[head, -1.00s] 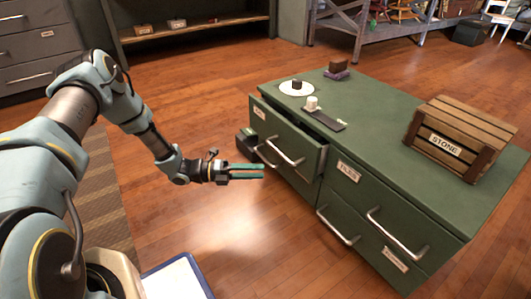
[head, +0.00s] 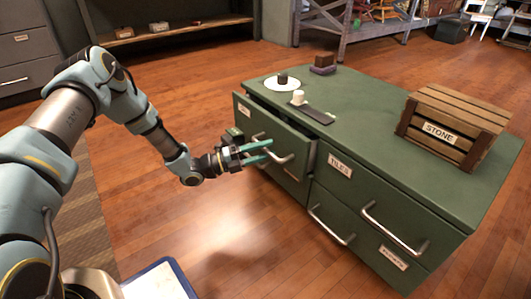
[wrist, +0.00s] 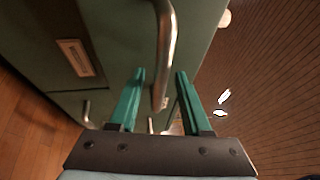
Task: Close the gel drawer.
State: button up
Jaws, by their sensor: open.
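The top left drawer (head: 292,165) of the green cabinet is pulled partly out, with a dark gap behind its front. Its label (head: 245,111) is too small to read, so I cannot tell if it says gel. My gripper (head: 271,150) is open and empty at that drawer's front, by its metal handle (head: 285,158). In the wrist view the same handle (wrist: 168,45) runs down between the two green fingers (wrist: 160,74). I cannot tell whether the fingers touch it.
The tiles drawer (head: 365,205) beside is shut. Wooden floor (head: 240,230) is clear in front.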

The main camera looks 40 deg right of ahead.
jog(key=shift+s+d, duration=0.1)
jog(key=shift+d, duration=0.05)
grip_shut()
dwell(0.4)
dwell(1.0)
